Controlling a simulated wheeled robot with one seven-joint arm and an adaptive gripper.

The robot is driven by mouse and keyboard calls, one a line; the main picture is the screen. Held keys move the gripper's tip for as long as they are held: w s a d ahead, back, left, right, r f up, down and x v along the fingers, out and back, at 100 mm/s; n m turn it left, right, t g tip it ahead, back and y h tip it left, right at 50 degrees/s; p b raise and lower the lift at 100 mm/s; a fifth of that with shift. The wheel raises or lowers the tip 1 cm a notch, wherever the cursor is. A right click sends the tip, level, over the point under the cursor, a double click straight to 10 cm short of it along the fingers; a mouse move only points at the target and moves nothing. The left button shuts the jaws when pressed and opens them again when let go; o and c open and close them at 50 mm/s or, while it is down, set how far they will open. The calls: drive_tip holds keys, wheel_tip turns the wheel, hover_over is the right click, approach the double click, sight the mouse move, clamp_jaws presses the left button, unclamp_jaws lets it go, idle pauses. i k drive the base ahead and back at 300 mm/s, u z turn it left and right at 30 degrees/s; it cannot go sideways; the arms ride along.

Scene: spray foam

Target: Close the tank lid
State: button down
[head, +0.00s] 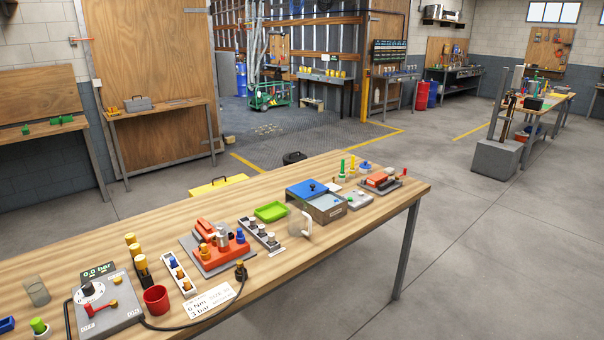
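The tank (329,211) is a brown and grey box with a pale label on its front, standing toward the right part of the wooden workbench. Its blue lid (301,191), with a dark blue knob, lies over the back left part of the tank. A grey-blue area of the top (328,201) shows uncovered in front of the lid. I cannot tell if the lid is hinged or loose. My gripper is not in view.
The workbench (250,296) is crowded.

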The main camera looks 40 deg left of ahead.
sight(307, 189)
drive_tip(key=u, duration=0.6)
drive_tip(key=i, duration=0.85)
drive_tip(key=u, duration=0.9)
